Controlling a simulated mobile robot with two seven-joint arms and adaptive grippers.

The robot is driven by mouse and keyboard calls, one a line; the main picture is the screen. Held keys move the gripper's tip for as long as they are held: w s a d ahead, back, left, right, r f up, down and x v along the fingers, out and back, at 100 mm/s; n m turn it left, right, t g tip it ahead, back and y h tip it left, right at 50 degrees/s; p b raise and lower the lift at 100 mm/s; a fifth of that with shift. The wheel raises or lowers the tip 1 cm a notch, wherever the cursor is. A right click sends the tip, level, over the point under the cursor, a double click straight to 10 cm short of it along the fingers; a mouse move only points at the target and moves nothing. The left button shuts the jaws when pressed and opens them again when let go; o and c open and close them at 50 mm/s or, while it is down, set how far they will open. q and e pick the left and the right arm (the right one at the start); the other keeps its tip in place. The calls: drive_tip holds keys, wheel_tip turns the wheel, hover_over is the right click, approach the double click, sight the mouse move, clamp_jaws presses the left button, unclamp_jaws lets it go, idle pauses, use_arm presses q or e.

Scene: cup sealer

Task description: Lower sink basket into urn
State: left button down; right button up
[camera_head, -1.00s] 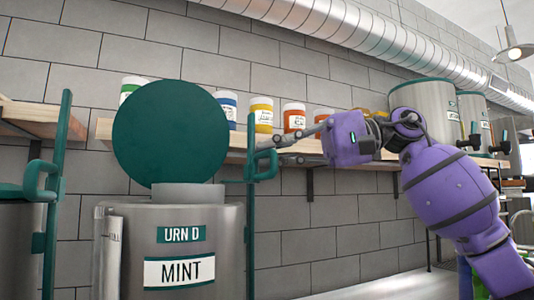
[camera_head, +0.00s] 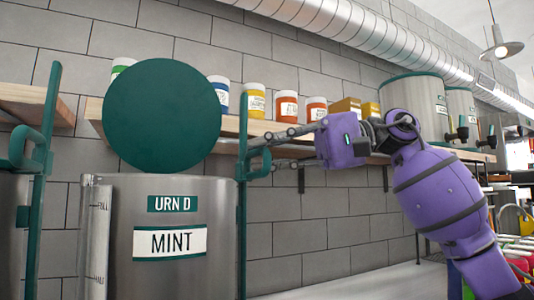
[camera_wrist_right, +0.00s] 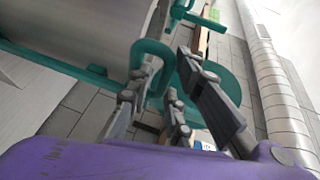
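The steel urn (camera_head: 215,245) labelled URN D and MINT stands at lower left in the head view. A round dark teal disc (camera_head: 162,115) stands upright above its rim. A teal post (camera_head: 242,210) with a looped handle (camera_head: 257,163) is at the urn's right side; the handle also shows in the wrist view (camera_wrist_right: 152,62). My right gripper (camera_head: 265,150) is at this handle, its fingers spread apart above and below it. I cannot tell whether they touch it. No sink basket shows above the urn's rim; the inside is hidden. My left gripper is out of view.
A wooden shelf (camera_head: 95,108) behind the urn holds several labelled jars (camera_head: 286,106) and steel urns (camera_head: 420,105) with taps. Another teal post with a handle (camera_head: 30,150) stands at the left edge. A silver duct (camera_head: 340,28) runs overhead. The wall is grey.

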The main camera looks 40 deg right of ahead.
drive_tip(key=v, duration=1.2)
idle(0.5)
